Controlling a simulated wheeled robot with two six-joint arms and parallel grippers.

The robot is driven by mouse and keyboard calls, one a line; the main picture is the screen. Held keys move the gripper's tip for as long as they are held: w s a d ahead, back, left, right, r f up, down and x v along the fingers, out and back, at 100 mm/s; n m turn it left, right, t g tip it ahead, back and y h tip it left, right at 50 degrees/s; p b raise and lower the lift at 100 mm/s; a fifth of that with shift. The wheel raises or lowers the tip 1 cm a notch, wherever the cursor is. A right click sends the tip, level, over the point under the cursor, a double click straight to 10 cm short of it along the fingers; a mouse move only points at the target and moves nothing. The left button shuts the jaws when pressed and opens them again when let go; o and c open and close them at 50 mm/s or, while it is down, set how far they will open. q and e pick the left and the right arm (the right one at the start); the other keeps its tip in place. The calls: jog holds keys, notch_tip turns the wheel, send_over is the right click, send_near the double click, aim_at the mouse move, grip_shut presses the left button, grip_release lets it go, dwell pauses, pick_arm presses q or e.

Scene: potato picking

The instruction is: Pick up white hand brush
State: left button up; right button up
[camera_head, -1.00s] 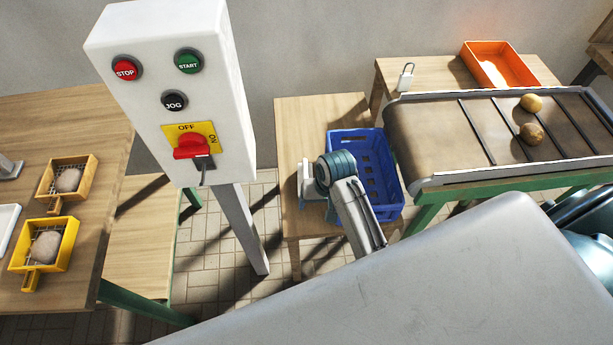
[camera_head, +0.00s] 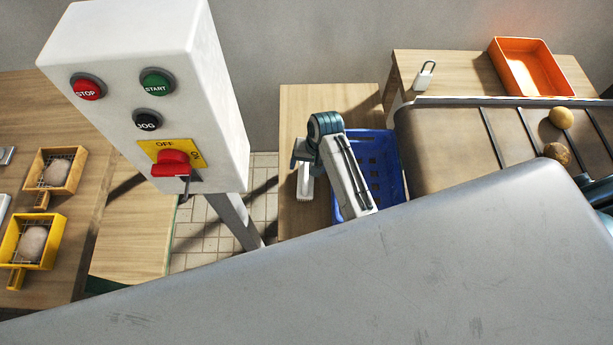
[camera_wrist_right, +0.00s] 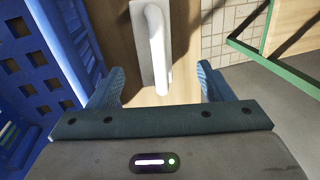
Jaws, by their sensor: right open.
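The white hand brush (camera_head: 305,183) lies on the small wooden table, left of the blue crate, partly hidden by my right gripper in the head view. In the right wrist view its white handle (camera_wrist_right: 157,45) points toward me, with its near end between the two blue fingers. My right gripper (camera_wrist_right: 160,85) is open, with a finger on each side of the handle and visible gaps to it. In the head view the right gripper (camera_head: 302,152) is over the brush. My left gripper is not in view.
The blue crate (camera_head: 395,160) stands close beside the right gripper. A conveyor (camera_head: 450,145) with two potatoes is to the right. A white control box (camera_head: 110,50) stands on the left. An orange tray (camera_head: 557,82) and a small white padlock-like object (camera_head: 424,78) are on the back table.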

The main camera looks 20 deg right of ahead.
jog(key=shift+a+f, duration=0.1)
jog(key=shift+f, duration=0.55)
notch_tip(320, 180, down, 4)
jog(key=shift+s+f+p, duration=0.1)
jog(key=shift+f+p, duration=0.1)
jog(key=shift+p, duration=0.5)
jog(key=shift+a+f, duration=0.15)
jog(key=shift+f, duration=0.2)
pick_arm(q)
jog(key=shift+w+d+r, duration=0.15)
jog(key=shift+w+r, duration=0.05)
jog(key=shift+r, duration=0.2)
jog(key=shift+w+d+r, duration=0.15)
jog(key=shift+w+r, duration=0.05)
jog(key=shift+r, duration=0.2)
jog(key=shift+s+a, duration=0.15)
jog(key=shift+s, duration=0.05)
pick_arm(e)
jog(key=c, duration=1.1)
jog(key=shift+r, duration=0.1)
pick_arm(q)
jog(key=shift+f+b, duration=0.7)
pick_arm(e)
notch_tip(320, 180, up, 10)
jog(key=shift+f, duration=0.1)
